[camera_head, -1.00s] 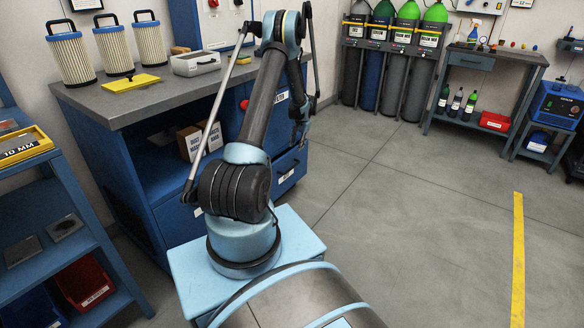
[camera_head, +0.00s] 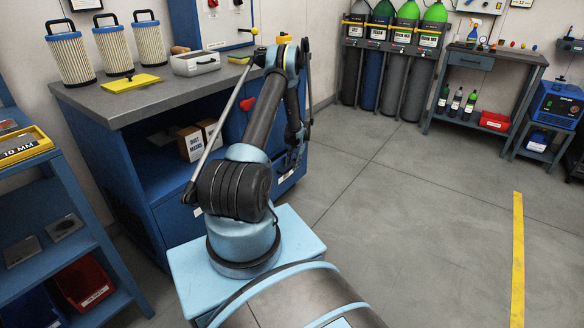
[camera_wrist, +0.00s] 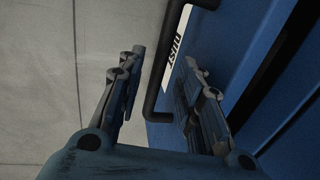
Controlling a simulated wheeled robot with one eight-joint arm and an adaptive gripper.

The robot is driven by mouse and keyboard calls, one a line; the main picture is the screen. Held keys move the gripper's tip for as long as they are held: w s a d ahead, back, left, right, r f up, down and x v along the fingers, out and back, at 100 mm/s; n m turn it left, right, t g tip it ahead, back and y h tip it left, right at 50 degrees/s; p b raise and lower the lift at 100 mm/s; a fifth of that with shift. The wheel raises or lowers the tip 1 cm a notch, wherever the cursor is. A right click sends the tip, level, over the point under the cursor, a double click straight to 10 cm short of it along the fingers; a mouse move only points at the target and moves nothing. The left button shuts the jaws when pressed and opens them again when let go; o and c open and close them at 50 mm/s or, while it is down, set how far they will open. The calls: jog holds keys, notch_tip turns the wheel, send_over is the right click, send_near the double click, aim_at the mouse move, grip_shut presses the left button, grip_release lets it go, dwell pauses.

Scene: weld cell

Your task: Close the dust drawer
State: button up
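The dust drawer (camera_wrist: 235,45) shows in the wrist view as a blue front with a white label reading "DUST". A black bar handle (camera_wrist: 157,85) stands off that front. My gripper (camera_wrist: 163,62) is open, with one finger on each side of the handle in the picture. I cannot tell whether either finger touches it. In the head view my arm hides much of the drawer (camera_head: 288,184), low at the right end of the blue workbench. How far the drawer stands out is hard to tell there.
A blue shelf (camera_head: 60,190) stands at the left. Gas cylinders (camera_head: 385,70) line the back wall. The floor to the right is clear.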

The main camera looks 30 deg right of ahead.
jog(key=shift+f, duration=0.5)
grip_shut()
jog(key=shift+w+a, duration=0.3)
jog(key=shift+w, duration=0.45)
jog(key=shift+w+a, duration=0.35)
jog(key=shift+w, duration=0.35)
jog(key=shift+w+a, duration=0.3)
jog(key=shift+w, duration=0.45)
grip_release()
jog(key=shift+w, duration=0.1)
